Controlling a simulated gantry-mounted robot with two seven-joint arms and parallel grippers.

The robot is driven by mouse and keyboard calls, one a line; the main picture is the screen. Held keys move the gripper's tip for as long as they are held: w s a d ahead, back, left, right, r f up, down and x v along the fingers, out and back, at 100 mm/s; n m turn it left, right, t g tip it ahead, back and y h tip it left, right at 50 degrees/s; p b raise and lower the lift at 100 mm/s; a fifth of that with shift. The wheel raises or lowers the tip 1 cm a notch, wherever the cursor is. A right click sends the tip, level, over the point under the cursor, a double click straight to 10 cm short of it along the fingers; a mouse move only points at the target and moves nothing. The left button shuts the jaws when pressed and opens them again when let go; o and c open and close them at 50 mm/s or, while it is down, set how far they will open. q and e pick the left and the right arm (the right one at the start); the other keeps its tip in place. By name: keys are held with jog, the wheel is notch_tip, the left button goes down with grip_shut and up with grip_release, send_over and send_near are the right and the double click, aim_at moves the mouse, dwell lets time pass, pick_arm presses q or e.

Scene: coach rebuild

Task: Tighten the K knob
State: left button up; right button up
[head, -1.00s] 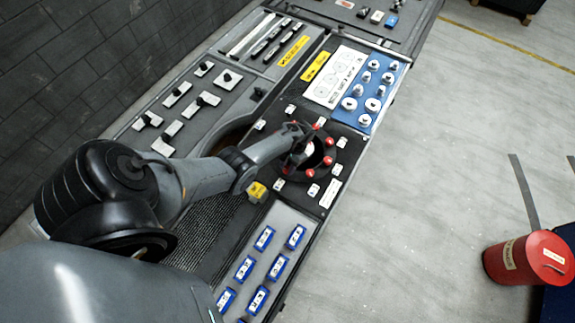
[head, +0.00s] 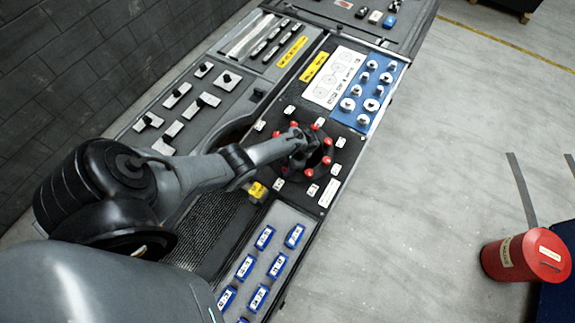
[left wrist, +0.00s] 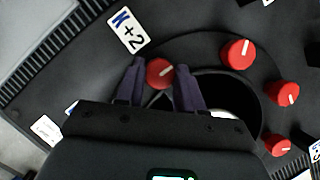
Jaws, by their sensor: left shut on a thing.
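In the left wrist view a red knob (left wrist: 159,73) with a pale pointer line stands between the two purple fingers of my left gripper (left wrist: 160,80). The gripper is shut on this knob, one finger on each side. A white label (left wrist: 128,30) beside it reads a blue letter, hard to tell for certain, and "+2". In the head view my left gripper (head: 299,142) is over the round black dial plate with the ring of red knobs, and it hides part of that ring. My right gripper is in neither view.
Other red knobs (left wrist: 237,54) stand close by around a dark round opening (left wrist: 225,92). A blue panel of white knobs (head: 368,92) lies beyond, and blue labelled blocks (head: 279,264) nearer. A red canister (head: 526,256) stands on the right.

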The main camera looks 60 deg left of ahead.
pick_arm(q)
jog(key=o, duration=1)
jog(key=shift+w+r, duration=0.2)
jog(key=shift+r, duration=0.35)
jog(key=p+v, duration=0.2)
jog(key=v, duration=0.7)
jog(key=shift+w+d+r, duration=0.1)
jog(key=shift+w+r, duration=0.1)
jog(key=shift+r, duration=0.05)
jog(key=s+d+r+t, duration=0.2)
jog(key=s+d+r, duration=0.3)
jog(key=d+r, duration=0.1)
jog(key=s+d+r+t+h, duration=0.1)
jog(key=s+d+r+t, duration=0.2)
jog(key=s+d+r, duration=0.2)
jog(key=s+d+r+n+t+p, duration=0.1)
jog(key=s+d+r+t, duration=0.1)
jog(key=s+d+r, duration=0.3)
jog(key=shift+s+d+r+t, duration=0.15)
jog(key=shift+d+r, duration=0.6)
jog(key=shift+d, duration=0.3)
jog(key=shift+s+d+r+t, duration=0.1)
jog(key=shift+d+r, duration=0.65)
jog(key=shift+d, duration=0.35)
jog(key=shift+s+d+r+t, duration=0.15)
jog(key=shift+d+r, duration=0.55)
jog(key=shift+d, duration=0.35)
